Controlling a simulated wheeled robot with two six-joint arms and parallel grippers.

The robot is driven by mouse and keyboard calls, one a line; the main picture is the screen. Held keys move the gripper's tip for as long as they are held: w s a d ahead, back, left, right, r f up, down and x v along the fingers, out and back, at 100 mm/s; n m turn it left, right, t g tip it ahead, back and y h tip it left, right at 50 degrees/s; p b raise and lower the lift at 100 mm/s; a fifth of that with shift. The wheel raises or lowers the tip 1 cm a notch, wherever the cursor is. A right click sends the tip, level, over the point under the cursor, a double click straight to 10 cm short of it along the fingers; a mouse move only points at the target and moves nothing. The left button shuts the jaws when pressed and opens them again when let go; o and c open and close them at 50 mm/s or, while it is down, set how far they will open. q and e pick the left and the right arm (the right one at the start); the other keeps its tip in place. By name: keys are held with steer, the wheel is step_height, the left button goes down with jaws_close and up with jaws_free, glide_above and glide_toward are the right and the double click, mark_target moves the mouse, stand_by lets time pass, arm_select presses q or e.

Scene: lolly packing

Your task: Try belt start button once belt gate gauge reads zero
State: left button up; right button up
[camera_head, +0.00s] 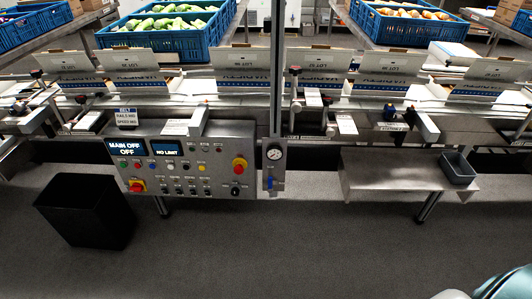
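A grey control panel (222,185) stands left of centre, with several small coloured buttons and knobs. Which one is the belt start button cannot be told, as the labels are too small. One display (129,149) reads "MAIN OFF OFF" and another display (166,152) reads "NO LIMIT". A round white-faced gauge (274,153) sits on the upright post right of the panel; its needle reading is too small to tell. A blue handle (270,182) is below it. Neither gripper is in view; only a pale rounded part of mine shows at the bottom right.
A black bin (86,212) stands on the floor at left. A steel shelf (385,178) with a grey tub (457,168) is at right. The front floor is clear.

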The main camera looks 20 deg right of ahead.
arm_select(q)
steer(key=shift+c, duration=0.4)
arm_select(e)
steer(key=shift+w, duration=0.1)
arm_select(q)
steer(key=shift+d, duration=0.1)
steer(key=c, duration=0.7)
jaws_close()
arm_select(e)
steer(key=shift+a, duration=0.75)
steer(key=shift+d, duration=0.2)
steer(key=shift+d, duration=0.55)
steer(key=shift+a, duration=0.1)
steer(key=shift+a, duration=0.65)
